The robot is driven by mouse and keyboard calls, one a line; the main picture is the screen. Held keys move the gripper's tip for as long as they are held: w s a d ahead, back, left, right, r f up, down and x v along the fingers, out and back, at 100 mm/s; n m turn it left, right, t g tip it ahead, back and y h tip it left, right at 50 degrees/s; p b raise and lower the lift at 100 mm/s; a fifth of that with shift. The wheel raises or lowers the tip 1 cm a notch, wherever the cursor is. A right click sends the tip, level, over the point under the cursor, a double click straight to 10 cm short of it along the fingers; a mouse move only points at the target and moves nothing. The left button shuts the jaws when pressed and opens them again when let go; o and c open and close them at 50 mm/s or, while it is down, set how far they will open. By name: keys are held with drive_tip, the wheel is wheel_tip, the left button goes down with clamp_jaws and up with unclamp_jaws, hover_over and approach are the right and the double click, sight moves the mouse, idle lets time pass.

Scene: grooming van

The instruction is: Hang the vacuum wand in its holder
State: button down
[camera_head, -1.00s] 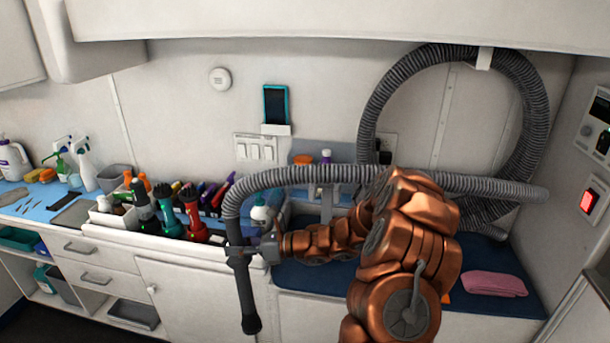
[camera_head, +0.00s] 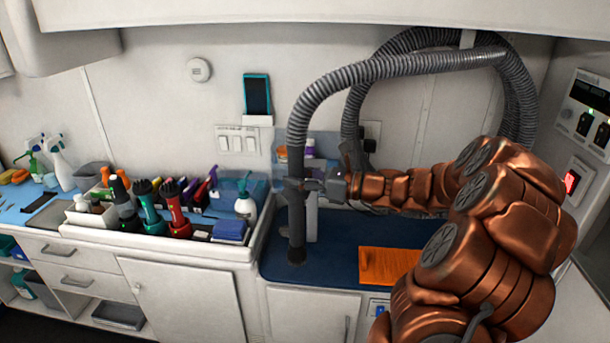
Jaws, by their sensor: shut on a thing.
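The vacuum wand (camera_head: 297,232) is a dark straight tube on the end of a ribbed grey hose (camera_head: 395,68). My gripper (camera_head: 303,188) is shut on the wand near its upper end. The wand hangs close to upright, its lower end over the dark blue worktop as seen from here. A light grey upright post (camera_head: 312,217) shows just right of the wand, partly hidden by it and the gripper. I cannot tell whether this post is the holder, nor whether the wand touches it.
An orange mat (camera_head: 390,265) lies on the blue worktop (camera_head: 335,235), partly behind my arm. To the left, a white tray (camera_head: 150,243) holds clippers and bottles. The hose loops up near a white wall hook (camera_head: 467,38). A phone-like device (camera_head: 257,94) is on the back wall.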

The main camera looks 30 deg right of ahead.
drive_tip(key=shift+s+d+r, duration=0.6)
drive_tip(key=shift+s+r, duration=0.05)
drive_tip(key=shift+d, duration=0.2)
drive_tip(key=w+d+f+p, duration=0.1)
drive_tip(key=w+d+p, duration=0.4)
drive_tip(key=w+d, duration=0.4)
drive_tip(key=shift+w, duration=0.7)
idle(0.4)
drive_tip(key=shift+f, duration=0.1)
drive_tip(key=shift+p, duration=0.5)
idle(0.7)
drive_tip(key=shift+f, duration=0.65)
